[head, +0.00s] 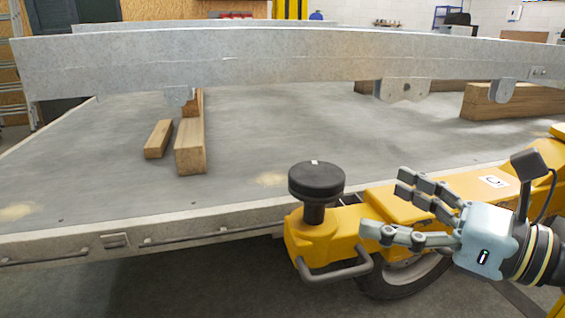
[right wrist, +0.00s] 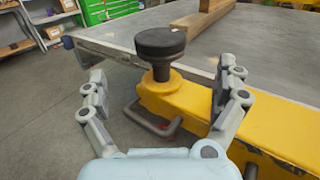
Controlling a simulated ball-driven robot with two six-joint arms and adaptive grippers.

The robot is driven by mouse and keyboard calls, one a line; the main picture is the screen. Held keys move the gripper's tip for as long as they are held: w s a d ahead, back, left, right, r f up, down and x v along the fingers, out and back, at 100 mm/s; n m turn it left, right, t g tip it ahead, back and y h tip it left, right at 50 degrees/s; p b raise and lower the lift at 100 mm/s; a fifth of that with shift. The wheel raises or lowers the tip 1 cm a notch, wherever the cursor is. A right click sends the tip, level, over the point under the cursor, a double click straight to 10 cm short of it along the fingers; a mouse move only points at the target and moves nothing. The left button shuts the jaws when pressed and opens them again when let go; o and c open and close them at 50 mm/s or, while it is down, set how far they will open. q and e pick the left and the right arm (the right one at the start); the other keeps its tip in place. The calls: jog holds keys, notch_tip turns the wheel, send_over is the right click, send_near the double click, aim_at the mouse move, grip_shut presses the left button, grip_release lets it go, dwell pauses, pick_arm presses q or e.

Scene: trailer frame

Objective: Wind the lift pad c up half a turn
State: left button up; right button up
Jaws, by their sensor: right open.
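The lift pad c is a round black pad (head: 316,181) with a small white mark on its top edge, on a dark stem above the end of a yellow lift arm (head: 340,226). A white label with a "C" (head: 493,181) is on the yellow arm. My right gripper (head: 382,207) is open to the right of the pad, its fingers pointing left towards it. In the right wrist view the pad (right wrist: 160,46) stands ahead of and between the spread fingers (right wrist: 163,92), apart from them. My left gripper is not in view.
A grey metal trailer frame (head: 200,61) runs across above a grey platform (head: 300,125). Wooden blocks (head: 190,147) lie on the platform. A dark bent handle (head: 335,272) juts from the yellow arm below the pad, beside a wheel (head: 405,275). The space above the pad is clear up to the frame.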

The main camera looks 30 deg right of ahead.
aim_at(294, 168)
jog(key=shift+b+x, duration=0.3)
jog(key=shift+x, duration=0.75)
jog(key=x, duration=0.9)
jog(key=shift+w+a, duration=0.1)
jog(key=shift+w, duration=0.1)
jog(key=c, duration=1.1)
